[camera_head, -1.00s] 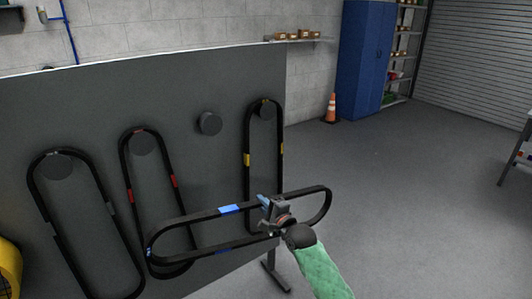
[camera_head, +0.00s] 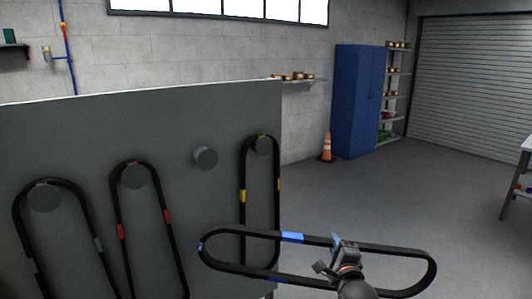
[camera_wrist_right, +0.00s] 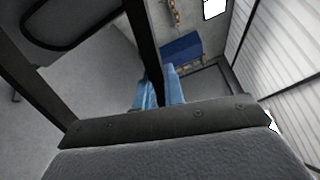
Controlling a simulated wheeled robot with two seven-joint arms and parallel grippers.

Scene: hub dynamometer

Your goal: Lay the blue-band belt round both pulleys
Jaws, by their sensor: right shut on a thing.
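The blue-band belt (camera_head: 292,237) is a long black loop with blue patches. It hangs in the air in front of the grey board, stretched left to right in the head view. My right gripper (camera_head: 345,250) is shut on its far strand, right of the upper blue patch. In the right wrist view the blue fingers (camera_wrist_right: 160,88) pinch the black belt strand (camera_wrist_right: 142,40). My left gripper is not in view. I cannot make out the two pulleys for this belt in these frames.
The grey board (camera_head: 100,130) carries a grey-band belt (camera_head: 75,215), a red-band belt (camera_head: 117,205), a yellow-band belt (camera_head: 243,170) and a bare round peg (camera_head: 205,157). A blue cabinet (camera_head: 358,100) and an orange cone (camera_head: 327,147) stand behind. Floor at right is open.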

